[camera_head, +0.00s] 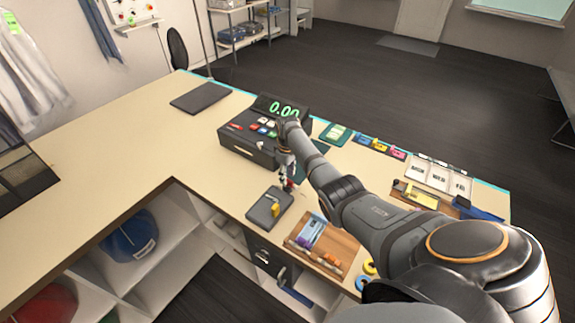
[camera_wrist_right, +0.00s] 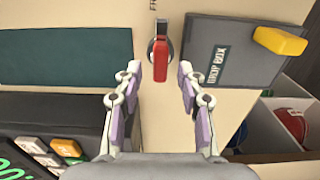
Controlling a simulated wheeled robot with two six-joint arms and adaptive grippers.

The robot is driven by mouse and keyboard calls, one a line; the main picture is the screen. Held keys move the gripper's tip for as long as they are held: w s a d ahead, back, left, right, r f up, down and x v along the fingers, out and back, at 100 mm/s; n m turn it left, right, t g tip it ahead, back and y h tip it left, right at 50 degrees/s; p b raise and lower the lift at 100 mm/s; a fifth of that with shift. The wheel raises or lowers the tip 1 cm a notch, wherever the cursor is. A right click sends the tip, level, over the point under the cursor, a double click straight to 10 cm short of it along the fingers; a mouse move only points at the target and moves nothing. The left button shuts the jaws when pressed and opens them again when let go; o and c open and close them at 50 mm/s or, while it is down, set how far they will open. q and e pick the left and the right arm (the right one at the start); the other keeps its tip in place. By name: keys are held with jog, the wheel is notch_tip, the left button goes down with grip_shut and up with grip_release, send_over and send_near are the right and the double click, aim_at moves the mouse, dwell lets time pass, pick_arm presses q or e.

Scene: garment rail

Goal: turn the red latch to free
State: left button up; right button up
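The red latch (camera_wrist_right: 161,50) is a short red lever on a dark round mount on the cream counter. In the right wrist view it stands upright in the picture, just beyond and between the fingertips. My right gripper (camera_wrist_right: 159,72) is open, one finger on each side of the latch's line, with no visible contact. Part of a printed label shows above the latch, cut off by the picture edge. In the head view my right gripper (camera_head: 287,175) is over the counter between the cash register and the drop box, largely covering the latch. My left gripper is not in view.
A grey drop box (camera_wrist_right: 235,50) with a yellow block (camera_wrist_right: 280,41) lies right of the latch. The black cash register (camera_head: 245,140) reads 0.00. A wooden tray (camera_head: 340,246) with cards is nearer the front edge. The counter's left part is mostly clear.

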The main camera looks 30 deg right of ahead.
aim_at(288, 180)
notch_tip(288, 180, up, 10)
jog(key=shift+f, duration=0.1)
dwell(0.5)
